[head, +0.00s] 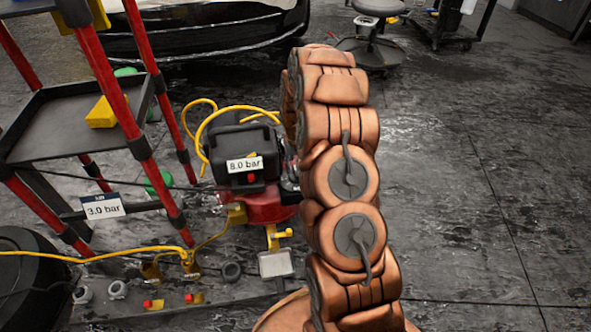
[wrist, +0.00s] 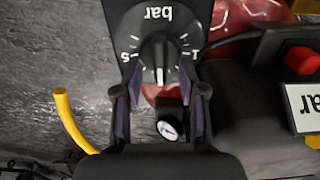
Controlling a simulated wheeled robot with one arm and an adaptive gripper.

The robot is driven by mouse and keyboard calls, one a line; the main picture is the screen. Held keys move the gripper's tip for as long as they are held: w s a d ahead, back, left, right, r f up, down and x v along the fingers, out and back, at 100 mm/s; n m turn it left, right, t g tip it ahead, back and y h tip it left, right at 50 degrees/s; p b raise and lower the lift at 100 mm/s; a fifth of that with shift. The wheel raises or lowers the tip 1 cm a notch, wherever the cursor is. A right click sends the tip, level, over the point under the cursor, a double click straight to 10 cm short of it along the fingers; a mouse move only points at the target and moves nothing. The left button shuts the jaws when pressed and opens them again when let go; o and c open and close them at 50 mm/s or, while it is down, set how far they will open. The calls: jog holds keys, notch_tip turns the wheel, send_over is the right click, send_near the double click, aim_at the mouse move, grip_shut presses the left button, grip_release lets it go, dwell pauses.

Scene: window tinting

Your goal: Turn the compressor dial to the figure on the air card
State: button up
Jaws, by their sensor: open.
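The compressor (head: 262,200) is a red and black machine on the floor, left of my arm in the head view. A white label on it (head: 245,165) reads 8.0 bar. The air card (head: 103,207) hangs on the red trolley and reads 3.0 bar. In the wrist view the black dial (wrist: 158,52) sits on a dark plate marked "bar", with figures upside down; a 5 and a 1 show. My gripper (wrist: 161,78) is open, a finger either side of the dial's lower part; contact cannot be told.
A small round gauge (wrist: 168,130) lies below the dial. A yellow hose (head: 95,255) runs along the floor at left. The red-framed trolley (head: 115,90) stands close on the left. A stool (head: 372,45) stands behind. The floor at right (head: 490,200) is clear.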

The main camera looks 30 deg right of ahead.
notch_tip(320, 180, up, 10)
dwell(0.4)
dwell(0.3)
notch_tip(320, 180, up, 13)
jog(key=n+p, duration=0.1)
jog(key=p, duration=0.6)
send_over(296, 171)
jog(key=s+a, duration=0.4)
jog(key=a, duration=0.3)
jog(key=s+a+r+n+p, duration=0.1)
jog(key=s+a+r+p, duration=0.3)
jog(key=r, duration=0.3)
jog(key=s+a+r+n+p, duration=0.1)
jog(key=s+a+r+p, duration=0.35)
jog(key=r, duration=0.25)
jog(key=s+a+r+g+p, duration=0.1)
jog(key=s+a+r+p, duration=0.3)
jog(key=s+r+p, duration=0.5)
jog(key=s+a+r+n+p, duration=0.1)
jog(key=s+a+r+p, duration=0.3)
jog(key=s+r+p, duration=0.6)
jog(key=s+r, duration=0.3)
jog(key=s, duration=0.3)
jog(key=shift+s+a+n+g, duration=0.2)
jog(key=shift+s+n+g, duration=0.1)
jog(key=shift+g, duration=0.1)
